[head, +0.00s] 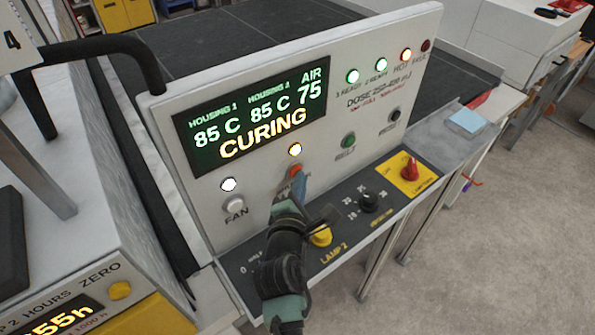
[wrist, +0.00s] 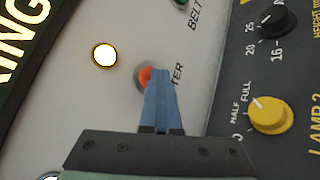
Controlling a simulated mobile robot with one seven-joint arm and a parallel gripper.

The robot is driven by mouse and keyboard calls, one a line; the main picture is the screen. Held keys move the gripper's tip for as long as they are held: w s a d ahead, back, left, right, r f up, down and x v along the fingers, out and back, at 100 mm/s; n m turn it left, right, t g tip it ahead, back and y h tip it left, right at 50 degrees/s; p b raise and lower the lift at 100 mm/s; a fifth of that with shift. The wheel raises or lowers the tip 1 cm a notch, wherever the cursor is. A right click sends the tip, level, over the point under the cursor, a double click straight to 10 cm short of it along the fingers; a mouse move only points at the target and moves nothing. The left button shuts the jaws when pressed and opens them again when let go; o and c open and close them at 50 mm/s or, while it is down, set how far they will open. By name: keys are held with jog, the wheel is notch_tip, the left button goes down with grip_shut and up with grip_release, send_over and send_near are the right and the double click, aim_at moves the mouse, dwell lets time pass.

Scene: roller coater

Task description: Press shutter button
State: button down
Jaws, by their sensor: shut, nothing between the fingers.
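The shutter button (head: 296,169) is a round orange button on the upright white panel, between the fan and belt buttons. In the wrist view the orange button (wrist: 146,74) sits in a grey ring, with the letters "TER" showing beside it. My gripper (head: 300,183) is shut and empty, its blue fingers (wrist: 161,74) together at the button. The fingertips cover part of the button, and I cannot tell whether they touch it. A lit yellow lamp (head: 295,150) is just above the button. The display (head: 254,117) reads "CURING", with both housings at 85 C and air at 75.
The white fan button (head: 235,204) is to the left and the green belt button (head: 348,140) to the right. Below, the dark sloped panel has a yellow lamp knob (head: 320,236), a black knob (head: 369,202) and a red switch (head: 410,169). A black curved handle (head: 110,46) stands at left.

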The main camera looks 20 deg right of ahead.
jog(key=shift+s, duration=0.1)
jog(key=shift+s+d+p, duration=0.25)
jog(key=shift+s+p, duration=0.4)
jog(key=s+p, duration=0.1)
jog(key=s+d+p, duration=0.1)
jog(key=s, duration=0.1)
jog(key=s+p, duration=0.1)
jog(key=shift+s+d, duration=0.35)
jog(key=shift+s, duration=0.05)
dwell(0.7)
